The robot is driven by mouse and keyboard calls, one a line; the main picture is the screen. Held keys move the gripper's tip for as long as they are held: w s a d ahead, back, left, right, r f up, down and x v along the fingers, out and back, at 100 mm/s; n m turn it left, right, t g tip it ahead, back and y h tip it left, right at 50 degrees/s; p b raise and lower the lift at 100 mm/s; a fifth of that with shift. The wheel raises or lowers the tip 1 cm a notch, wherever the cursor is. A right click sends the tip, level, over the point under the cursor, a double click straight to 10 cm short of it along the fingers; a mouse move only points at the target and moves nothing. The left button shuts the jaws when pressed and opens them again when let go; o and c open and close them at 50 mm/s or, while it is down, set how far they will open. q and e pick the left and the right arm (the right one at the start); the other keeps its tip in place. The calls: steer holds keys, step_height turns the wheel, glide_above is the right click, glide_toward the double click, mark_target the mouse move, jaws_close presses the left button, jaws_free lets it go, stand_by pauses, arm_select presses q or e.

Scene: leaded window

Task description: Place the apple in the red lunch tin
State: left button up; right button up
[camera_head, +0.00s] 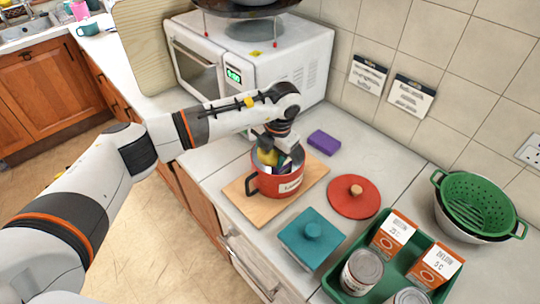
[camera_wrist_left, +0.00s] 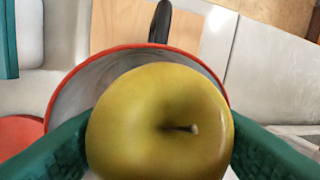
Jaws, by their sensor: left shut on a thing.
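My left gripper (camera_head: 277,158) is shut on a yellow-green apple (camera_head: 267,156), at the mouth of the red lunch tin (camera_head: 279,187). In the left wrist view the apple (camera_wrist_left: 160,125) sits between the two teal fingers (camera_wrist_left: 158,140), stem facing the camera. Behind it are the red rim and grey inside wall of the open tin (camera_wrist_left: 85,85). The tin has a pale label and a dark side handle. I cannot tell how far below the rim the apple is. My right gripper is not in view.
The tin stands on a wooden board (camera_head: 240,191). A red round lid (camera_head: 341,204) and a teal lid (camera_head: 300,244) lie nearby. A purple block (camera_head: 324,142) is behind. A green tray (camera_head: 400,262) with cans and cartons and a green colander (camera_head: 478,200) stand right. A white microwave (camera_head: 290,65) stands behind.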

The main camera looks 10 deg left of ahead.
mark_target(270, 162)
arm_select(q)
step_height(270, 162, down, 2)
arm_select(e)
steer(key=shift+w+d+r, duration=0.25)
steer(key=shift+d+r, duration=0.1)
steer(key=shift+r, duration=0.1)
arm_select(q)
steer(key=shift+f, duration=0.1)
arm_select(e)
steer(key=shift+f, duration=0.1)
arm_select(q)
steer(key=shift+f+b, duration=0.55)
steer(key=shift+f, duration=0.05)
steer(key=o, duration=0.8)
steer(key=shift+o, duration=0.2)
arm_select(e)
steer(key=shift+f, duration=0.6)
arm_select(q)
steer(key=shift+r, duration=0.1)
